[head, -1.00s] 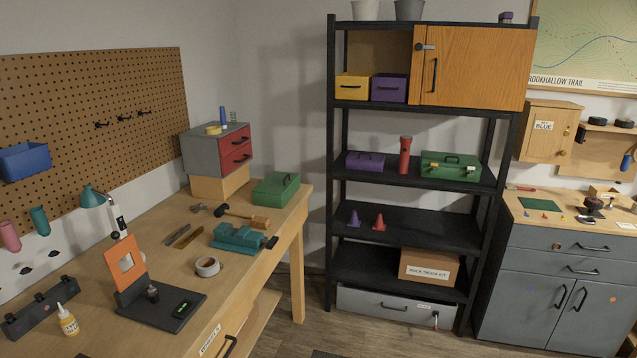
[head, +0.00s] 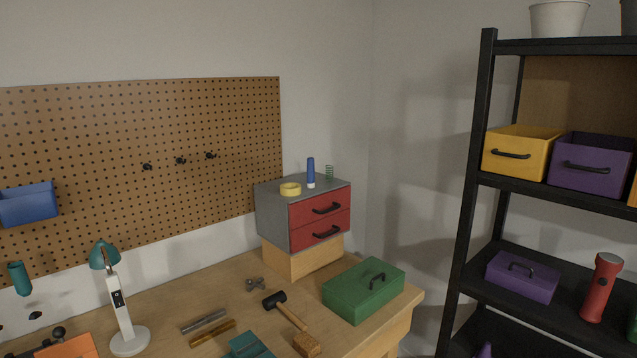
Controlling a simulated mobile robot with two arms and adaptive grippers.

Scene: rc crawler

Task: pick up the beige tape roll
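No whitish-beige tape roll shows in the head view now; the part of the workbench where one lay earlier is below the picture. A yellow ring, like a tape roll (head: 290,189), lies flat on top of the grey drawer unit (head: 271,208), left of a blue upright tube (head: 310,172). Neither of my grippers is in view.
The workbench (head: 165,310) holds a green toolbox (head: 352,298), a mallet (head: 286,312), files (head: 205,323), a teal vise (head: 250,346) and a desk lamp (head: 122,315). A black shelf rack (head: 467,210) stands right. A pegboard (head: 110,150) hangs behind.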

